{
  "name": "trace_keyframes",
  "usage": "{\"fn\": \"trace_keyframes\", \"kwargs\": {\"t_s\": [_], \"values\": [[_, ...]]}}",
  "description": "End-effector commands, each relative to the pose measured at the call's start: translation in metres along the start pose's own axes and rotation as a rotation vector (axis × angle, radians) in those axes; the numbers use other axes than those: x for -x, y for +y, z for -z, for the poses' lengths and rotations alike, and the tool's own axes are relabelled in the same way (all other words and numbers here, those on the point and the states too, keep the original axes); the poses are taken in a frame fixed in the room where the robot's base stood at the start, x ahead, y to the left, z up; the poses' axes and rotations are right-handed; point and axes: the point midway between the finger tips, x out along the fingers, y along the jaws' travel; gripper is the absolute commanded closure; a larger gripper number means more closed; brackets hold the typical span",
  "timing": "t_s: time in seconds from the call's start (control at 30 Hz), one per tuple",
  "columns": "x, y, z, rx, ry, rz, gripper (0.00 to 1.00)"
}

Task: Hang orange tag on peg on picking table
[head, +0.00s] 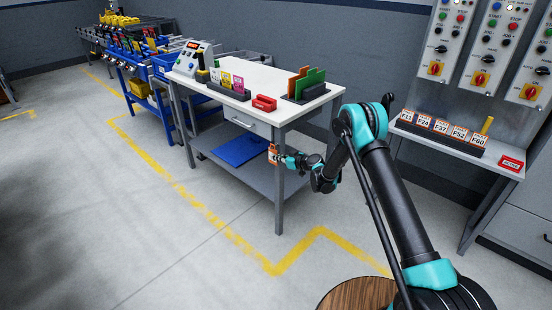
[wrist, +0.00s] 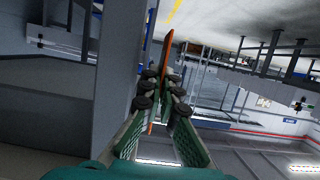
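My gripper (head: 281,158) is shut on an orange tag (head: 273,153), held upright by the front right leg of the white-topped picking table (head: 255,78), below the tabletop. In the wrist view the tag (wrist: 156,75) shows edge-on as a thin orange strip between the fingertips (wrist: 160,88). Part of the tag extends beyond the fingers. A grey table post stands close to the left of the fingers there; I cannot tell whether they touch. I cannot make out the peg in either view.
The table has a drawer (head: 248,123) and a lower shelf with a blue sheet (head: 240,149). A red bin (head: 264,103) and card holders stand on top. At right, a desk holds a rack of labelled tags (head: 440,131) below control panels. Floor in front is clear.

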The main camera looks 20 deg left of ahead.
Motion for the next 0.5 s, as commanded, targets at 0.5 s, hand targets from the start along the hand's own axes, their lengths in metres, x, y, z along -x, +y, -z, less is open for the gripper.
{"fn": "trace_keyframes", "kwargs": {"t_s": [0.5], "values": [[0.0001, 0.0002, 0.0001, 0.0, 0.0, 0.0, 0.71]]}}
